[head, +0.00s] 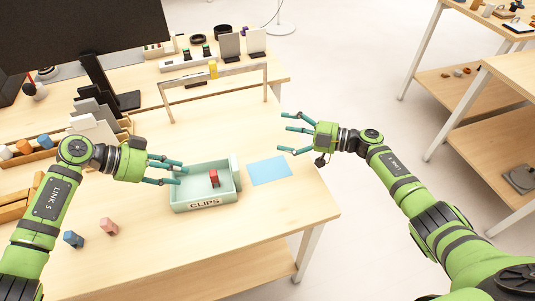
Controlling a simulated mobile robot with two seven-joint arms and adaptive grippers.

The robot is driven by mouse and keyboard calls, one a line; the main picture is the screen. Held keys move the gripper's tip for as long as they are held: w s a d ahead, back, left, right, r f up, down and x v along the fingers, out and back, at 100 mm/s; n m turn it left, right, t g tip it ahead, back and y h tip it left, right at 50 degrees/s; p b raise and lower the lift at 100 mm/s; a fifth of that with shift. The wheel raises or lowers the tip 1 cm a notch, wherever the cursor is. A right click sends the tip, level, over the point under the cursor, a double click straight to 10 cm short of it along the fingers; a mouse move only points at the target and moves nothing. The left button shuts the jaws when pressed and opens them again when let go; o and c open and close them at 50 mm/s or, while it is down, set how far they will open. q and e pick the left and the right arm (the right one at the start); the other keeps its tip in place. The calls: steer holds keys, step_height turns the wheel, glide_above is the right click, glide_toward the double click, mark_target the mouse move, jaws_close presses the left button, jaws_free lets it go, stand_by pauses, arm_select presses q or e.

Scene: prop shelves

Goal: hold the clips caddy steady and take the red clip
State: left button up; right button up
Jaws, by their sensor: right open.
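The pale green clips caddy (205,204), labelled CLIPS, stands on the near table. The red clip (214,178) is upright inside it, toward the middle. My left gripper (181,173) is at the caddy's left side, its fingertips overlapping the left wall and back left corner. Whether its fingers are closed on the wall is not clear. My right gripper (282,131) is open and empty, its fingers pointing left, to the right of and behind the caddy in the picture, apart from it.
A light blue mat (270,170) lies right of the caddy. A pink block (108,226) and a blue block (73,239) stand at front left. The table's right edge is near the mat.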

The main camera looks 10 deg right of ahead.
steer(key=s+a+g, duration=0.2)
steer(key=g, duration=0.1)
steer(key=s+a+f+n+g, duration=0.1)
steer(key=s+a+g, duration=0.1)
steer(key=a+g, duration=0.1)
steer(key=s+a+g+h, duration=0.1)
steer(key=s+a+g, duration=0.1)
steer(key=a, duration=0.1)
steer(key=shift+f+n+g, duration=0.3)
steer(key=shift+f+g, duration=0.05)
steer(key=shift+g, duration=0.05)
steer(key=shift+x, duration=3.1)
